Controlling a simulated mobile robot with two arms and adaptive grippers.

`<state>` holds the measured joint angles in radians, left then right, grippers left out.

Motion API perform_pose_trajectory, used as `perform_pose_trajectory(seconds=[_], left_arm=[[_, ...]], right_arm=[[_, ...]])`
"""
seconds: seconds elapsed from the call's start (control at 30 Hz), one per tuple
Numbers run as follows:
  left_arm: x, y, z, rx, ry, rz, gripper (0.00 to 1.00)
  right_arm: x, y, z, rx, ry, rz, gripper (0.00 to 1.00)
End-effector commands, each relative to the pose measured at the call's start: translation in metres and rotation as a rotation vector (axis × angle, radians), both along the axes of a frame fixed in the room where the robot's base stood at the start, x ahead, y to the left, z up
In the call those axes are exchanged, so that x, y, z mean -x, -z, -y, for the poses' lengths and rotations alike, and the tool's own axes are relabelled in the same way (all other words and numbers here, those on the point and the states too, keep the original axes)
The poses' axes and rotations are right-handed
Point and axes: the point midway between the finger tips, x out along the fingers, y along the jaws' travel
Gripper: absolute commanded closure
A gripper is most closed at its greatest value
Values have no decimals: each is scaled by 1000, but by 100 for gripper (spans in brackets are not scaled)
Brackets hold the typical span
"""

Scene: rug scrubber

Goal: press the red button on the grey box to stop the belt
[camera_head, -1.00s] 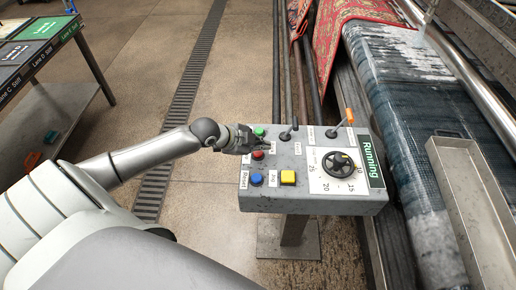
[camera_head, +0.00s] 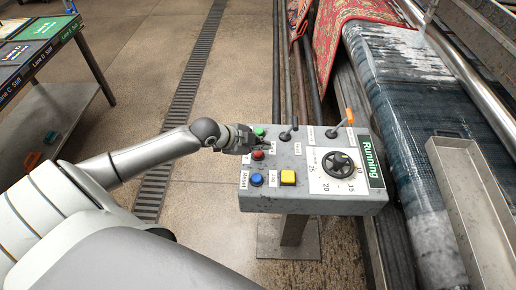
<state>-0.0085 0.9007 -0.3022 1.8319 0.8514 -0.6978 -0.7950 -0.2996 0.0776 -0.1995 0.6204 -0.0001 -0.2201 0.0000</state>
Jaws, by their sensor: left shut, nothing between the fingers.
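The grey box (camera_head: 314,206) stands on a post in the middle of the view. The red button (camera_head: 257,155) is near its left edge, between a green button (camera_head: 260,132) above and a blue button (camera_head: 256,180) below. My left gripper (camera_head: 254,141) is shut and empty. Its tips are over the box's left side, just above the red button in the picture. I cannot tell whether they touch the box or the button. A green sign on the box reads "Running" (camera_head: 372,162). My right gripper does not show.
The box also has a yellow button (camera_head: 288,177), a black dial (camera_head: 338,164), a small lever (camera_head: 286,134) and an orange-tipped lever (camera_head: 349,118). The belt (camera_head: 408,130) with a red rug (camera_head: 350,25) runs at right. A lane table (camera_head: 35,50) stands at left. Open floor lies between.

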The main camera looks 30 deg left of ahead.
Motion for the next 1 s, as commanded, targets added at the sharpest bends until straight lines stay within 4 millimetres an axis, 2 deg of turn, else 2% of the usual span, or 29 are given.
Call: perform_pose_trajectory(seconds=[1.0], left_arm=[[0,10,0,0,0,0,100]], right_arm=[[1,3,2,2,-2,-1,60]])
